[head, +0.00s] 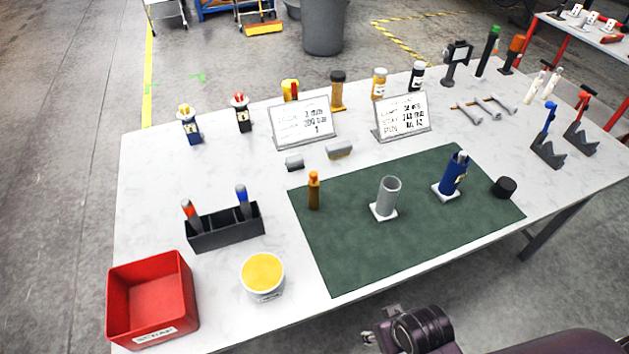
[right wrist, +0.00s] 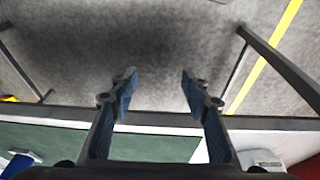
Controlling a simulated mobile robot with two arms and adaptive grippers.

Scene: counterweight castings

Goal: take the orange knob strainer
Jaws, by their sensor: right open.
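No thing in view shows clearly as a strainer with an orange knob. A small orange upright piece with a narrow top (head: 314,192) stands at the left edge of the green mat. A dark tool with an orange upper part (head: 515,48) stands at the far right corner of the table. I cannot tell whether either is the strainer. My right gripper (head: 369,339) is low at the front, off the table's near edge. In the right wrist view its two blue-padded fingers (right wrist: 157,85) are apart with nothing between them. My left gripper is out of view.
A red bin (head: 188,300), yellow-topped tub (head: 264,290) and black rack (head: 225,237) stand left. Two signs (head: 303,121) (head: 402,116) stand behind.

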